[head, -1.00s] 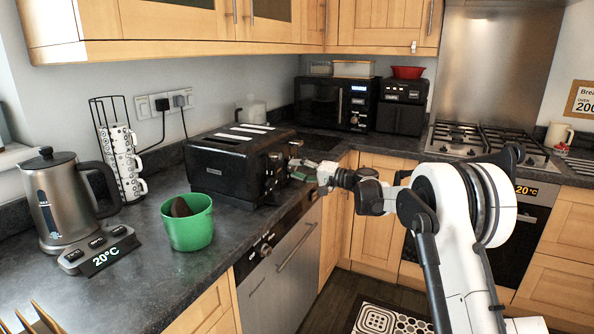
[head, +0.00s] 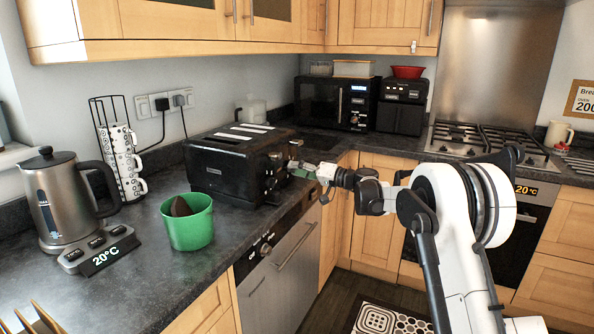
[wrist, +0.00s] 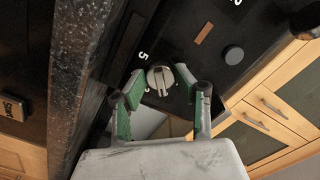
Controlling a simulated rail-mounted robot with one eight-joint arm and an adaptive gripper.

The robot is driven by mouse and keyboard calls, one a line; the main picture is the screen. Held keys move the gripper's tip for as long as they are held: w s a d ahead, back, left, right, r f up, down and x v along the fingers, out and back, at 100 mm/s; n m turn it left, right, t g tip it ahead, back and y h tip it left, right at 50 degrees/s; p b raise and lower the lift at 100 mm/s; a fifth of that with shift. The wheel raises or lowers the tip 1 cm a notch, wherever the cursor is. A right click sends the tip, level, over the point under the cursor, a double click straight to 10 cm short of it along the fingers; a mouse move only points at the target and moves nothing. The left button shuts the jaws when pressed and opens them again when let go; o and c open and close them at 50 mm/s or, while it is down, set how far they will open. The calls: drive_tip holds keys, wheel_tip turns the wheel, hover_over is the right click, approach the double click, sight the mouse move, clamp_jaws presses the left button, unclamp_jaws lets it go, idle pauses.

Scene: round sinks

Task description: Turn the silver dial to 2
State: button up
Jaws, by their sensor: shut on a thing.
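The black toaster (head: 230,170) stands on the dark worktop, with its control end facing right. In the wrist view its black control panel (wrist: 205,75) carries the round silver dial (wrist: 160,80), which has a raised grip bar. A white 5 shows left of the dial, and another number lies at the top edge, partly cut off. The other markings and the dial's exact setting cannot be read. My gripper (head: 299,167) is at the toaster's control end. In the wrist view my gripper (wrist: 160,76) has its green-padded fingertips closed on either side of the dial.
A dark round button (wrist: 234,55) sits beside the dial on the panel. A green pot (head: 188,228) stands in front of the toaster, and a kettle (head: 68,200) and mug rack (head: 124,165) are to the left. A microwave (head: 335,104) stands behind.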

drive_tip(key=o, duration=1.1)
drive_tip(key=v, duration=1.2)
